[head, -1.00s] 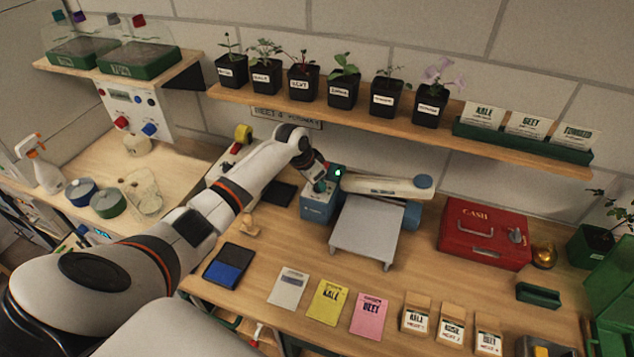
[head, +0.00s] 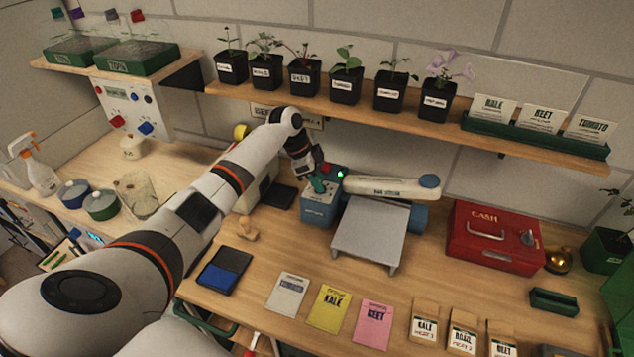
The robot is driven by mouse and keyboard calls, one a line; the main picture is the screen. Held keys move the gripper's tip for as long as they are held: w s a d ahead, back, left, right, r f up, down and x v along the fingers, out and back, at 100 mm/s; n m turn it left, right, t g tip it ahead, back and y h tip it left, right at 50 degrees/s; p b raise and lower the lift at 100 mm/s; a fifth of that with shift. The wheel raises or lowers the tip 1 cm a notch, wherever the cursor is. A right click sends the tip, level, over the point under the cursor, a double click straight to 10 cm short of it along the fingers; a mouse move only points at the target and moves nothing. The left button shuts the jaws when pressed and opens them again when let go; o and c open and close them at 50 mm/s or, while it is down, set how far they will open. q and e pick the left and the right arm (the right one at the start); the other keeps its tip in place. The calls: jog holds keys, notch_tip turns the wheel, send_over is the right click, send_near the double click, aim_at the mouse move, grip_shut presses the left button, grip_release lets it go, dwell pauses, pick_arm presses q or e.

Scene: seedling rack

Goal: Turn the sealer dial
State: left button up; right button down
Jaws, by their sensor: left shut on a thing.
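The bag sealer has a blue control box (head: 319,207), a long pale sealing arm (head: 385,187) and a grey table (head: 370,232) in front. A small green light shows on top of the box. My left arm reaches in from the left, and my left gripper (head: 316,182) points down at the top of the control box. It is shut on the sealer dial, which is mostly hidden by the fingers. The dial's angle and any markings under the gripper are too small to tell. My right gripper is not in view.
A red cash box (head: 493,237) stands right of the sealer. Seed packets, including a yellow one (head: 328,307), lie along the front. A blue ink pad (head: 223,271) and wooden stamp (head: 247,229) lie left. A shelf of potted seedlings (head: 345,86) overhangs the back.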

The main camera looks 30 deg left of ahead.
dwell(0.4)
pick_arm(q)
jog(key=o, duration=1)
jog(key=shift+a+r, duration=0.25)
jog(key=shift+r, duration=0.1)
jog(key=b+v, duration=0.2)
jog(key=v, duration=0.4)
jog(key=shift+s+r, duration=0.15)
jog(key=shift+r, duration=0.25)
jog(key=shift+f, duration=0.1)
